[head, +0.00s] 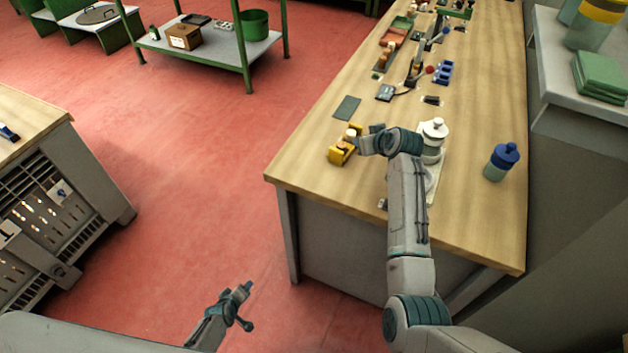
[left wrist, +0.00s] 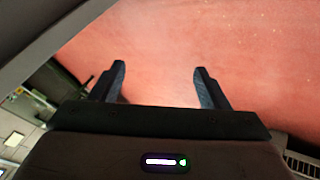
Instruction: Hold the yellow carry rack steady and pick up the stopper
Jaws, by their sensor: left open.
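The small yellow carry rack (head: 335,157) stands near the front left edge of the wooden workbench in the head view. A small pale and brown piece, perhaps the stopper (head: 350,134), shows at the rack's upper right, right by my right gripper. My right gripper (head: 361,139) is beside the rack and partly covers that area. Its fingers are too small to tell whether they are shut or hold anything. My left gripper (head: 246,305) is open and empty over the red floor, well away from the bench. Its two fingers (left wrist: 159,84) stand apart in the left wrist view.
A white lidded jar (head: 433,146) stands close to my right arm. A blue-capped bottle (head: 498,165) is further right. A dark flat pad (head: 347,108) lies behind the rack, with more small items further back. Bare wood lies in front of the rack.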

